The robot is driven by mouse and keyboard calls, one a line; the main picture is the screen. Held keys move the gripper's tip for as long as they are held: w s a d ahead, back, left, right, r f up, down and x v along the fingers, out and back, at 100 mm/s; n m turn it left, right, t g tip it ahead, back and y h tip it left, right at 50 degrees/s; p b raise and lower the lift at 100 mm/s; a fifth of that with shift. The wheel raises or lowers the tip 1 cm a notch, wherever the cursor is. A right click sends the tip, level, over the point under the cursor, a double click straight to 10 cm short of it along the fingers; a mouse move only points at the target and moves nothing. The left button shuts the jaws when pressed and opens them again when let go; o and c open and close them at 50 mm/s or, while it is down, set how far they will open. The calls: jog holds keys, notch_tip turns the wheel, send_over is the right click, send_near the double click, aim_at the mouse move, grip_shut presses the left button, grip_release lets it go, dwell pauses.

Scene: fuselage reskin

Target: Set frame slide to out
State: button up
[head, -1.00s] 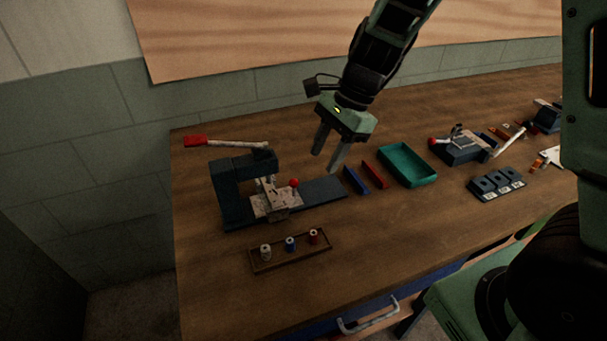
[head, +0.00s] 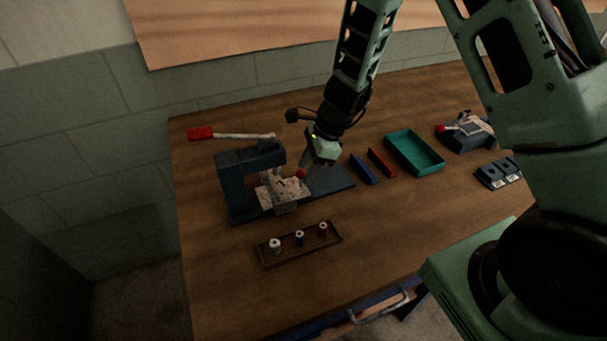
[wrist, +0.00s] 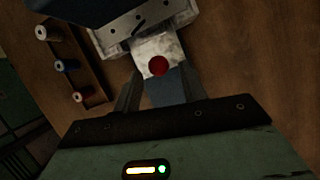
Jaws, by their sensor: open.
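The frame slide is a pale, worn metal carriage (head: 272,194) on the dark blue press (head: 235,185) at the left of the bench. A red ball knob (head: 300,173) stands at its right end. In the wrist view the red knob (wrist: 158,66) shows on the pale plate (wrist: 163,48), between and just beyond my fingertips. My gripper (head: 306,172) is open, tilted down at the knob, with its fingers on either side of it in the picture. I cannot tell whether they touch it. The dark base rail (head: 332,180) extends to the right of the slide.
A wooden tray (head: 262,254) with spools stands in front of the press. The press's red-handled lever (head: 200,133) sticks out at upper left. Blue (head: 363,169) and red (head: 382,163) bars and a teal tray (head: 437,170) lie to the right.

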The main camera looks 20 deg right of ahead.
jog(key=shift+x, duration=1.4)
jog(key=shift+c, duration=0.3)
grip_shut()
jog(key=d+b, duration=0.1)
jog(key=d, duration=1.1)
jog(key=shift+d, duration=0.2)
jog(key=shift+o, duration=0.3)
grip_release()
jog(key=v, duration=1.7)
jog(key=shift+r, duration=0.25)
jog(key=shift+d, duration=0.15)
